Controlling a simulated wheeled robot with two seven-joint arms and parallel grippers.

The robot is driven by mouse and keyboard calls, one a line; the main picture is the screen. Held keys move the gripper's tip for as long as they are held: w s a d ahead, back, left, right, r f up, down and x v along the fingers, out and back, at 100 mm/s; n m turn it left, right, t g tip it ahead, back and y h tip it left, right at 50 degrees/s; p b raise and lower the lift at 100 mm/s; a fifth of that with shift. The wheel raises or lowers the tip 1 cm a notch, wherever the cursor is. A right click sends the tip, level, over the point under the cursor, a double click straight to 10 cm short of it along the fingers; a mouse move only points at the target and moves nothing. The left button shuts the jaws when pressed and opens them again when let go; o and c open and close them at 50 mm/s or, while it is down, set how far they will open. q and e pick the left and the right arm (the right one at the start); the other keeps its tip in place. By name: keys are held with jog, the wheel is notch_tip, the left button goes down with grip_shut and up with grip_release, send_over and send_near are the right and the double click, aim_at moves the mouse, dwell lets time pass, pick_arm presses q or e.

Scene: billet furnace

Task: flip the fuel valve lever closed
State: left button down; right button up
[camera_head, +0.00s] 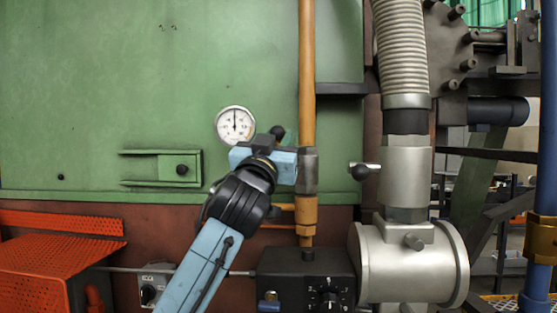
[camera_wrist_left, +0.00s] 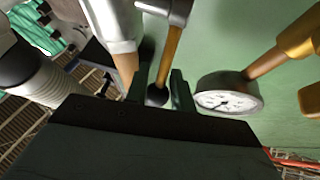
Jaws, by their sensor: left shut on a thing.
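The fuel valve lever has a black ball knob (camera_wrist_left: 156,96) on a yellow stem (camera_wrist_left: 170,57), which runs to a grey valve body (camera_wrist_left: 172,8) in the left wrist view. The knob sits between the two dark fingers of my left gripper (camera_wrist_left: 158,92), which is shut on it. In the head view, the grey valve body (camera_head: 307,171) is on the vertical orange pipe (camera_head: 307,70). My left gripper (camera_head: 270,139) is just left of that pipe, and a black knob (camera_head: 278,132) shows at its tips. The gripper hides most of the lever there. My right gripper is not in view.
A round pressure gauge (camera_head: 235,125) is close to the left of my gripper. A black control box (camera_head: 306,280) is below the pipe. The green furnace wall (camera_head: 130,80) stands behind.

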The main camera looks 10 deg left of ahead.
pick_arm(q)
jog(key=shift+s+f+m+t+h+b, duration=0.3)
jog(key=shift+t+b, duration=0.3)
jog(key=shift+b, duration=0.35)
jog(key=shift+r, duration=0.1)
jog(key=c, duration=1.3)
grip_release()
jog(key=shift+o, duration=0.2)
jog(key=shift+s, duration=0.1)
jog(key=b+v, duration=0.3)
jog(key=v, duration=1)
jog(key=shift+s, duration=0.1)
jog(key=shift+c, duration=0.4)
